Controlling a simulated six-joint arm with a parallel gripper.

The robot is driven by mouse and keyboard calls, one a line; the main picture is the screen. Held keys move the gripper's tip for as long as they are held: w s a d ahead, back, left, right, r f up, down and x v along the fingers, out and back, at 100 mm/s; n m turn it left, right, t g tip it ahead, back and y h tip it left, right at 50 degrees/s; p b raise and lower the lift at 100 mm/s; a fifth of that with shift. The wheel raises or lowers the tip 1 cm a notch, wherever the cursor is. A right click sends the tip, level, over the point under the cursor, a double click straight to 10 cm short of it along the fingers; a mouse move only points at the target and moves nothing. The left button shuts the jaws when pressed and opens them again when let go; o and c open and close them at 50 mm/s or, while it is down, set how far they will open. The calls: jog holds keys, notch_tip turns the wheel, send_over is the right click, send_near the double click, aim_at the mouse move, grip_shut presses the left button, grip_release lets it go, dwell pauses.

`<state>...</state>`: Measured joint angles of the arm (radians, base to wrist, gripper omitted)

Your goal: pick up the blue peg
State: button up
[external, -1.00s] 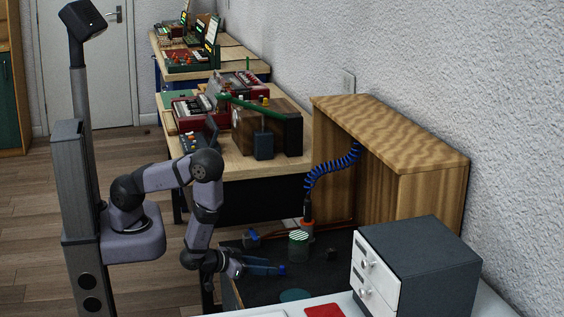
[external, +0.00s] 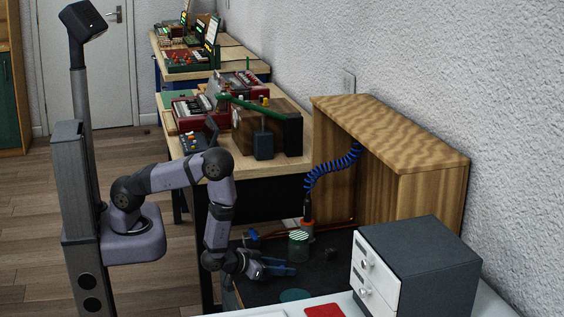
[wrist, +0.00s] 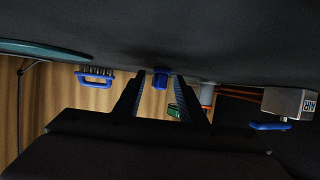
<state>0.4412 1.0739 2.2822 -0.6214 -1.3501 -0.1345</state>
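The blue peg (wrist: 160,78) is a short, small cylinder near the middle of the wrist view, against the dark mat (wrist: 220,35). That view looks upside down, with the mat at the top. My gripper (wrist: 160,92) is open, with one finger on each side of the peg in this view. The peg appears beyond or level with the fingertips; I cannot tell the gap, and no contact shows. In the external view my gripper (external: 278,268) is low over the mat, pointing right. I cannot pick out the peg there.
A blue-framed brush-like item (wrist: 95,78) and a teal disc (wrist: 40,48) lie left in the wrist view. A grey box marked AIR (wrist: 288,102) is at right. A striped cylinder (external: 298,243) stands behind my gripper. A drawer cabinet (external: 415,270) stands at right.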

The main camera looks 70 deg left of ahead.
jog(key=shift+c, duration=0.6)
grip_shut()
jog(key=shift+r, duration=0.1)
jog(key=shift+r+p, duration=1.15)
jog(key=shift+r, duration=3.8)
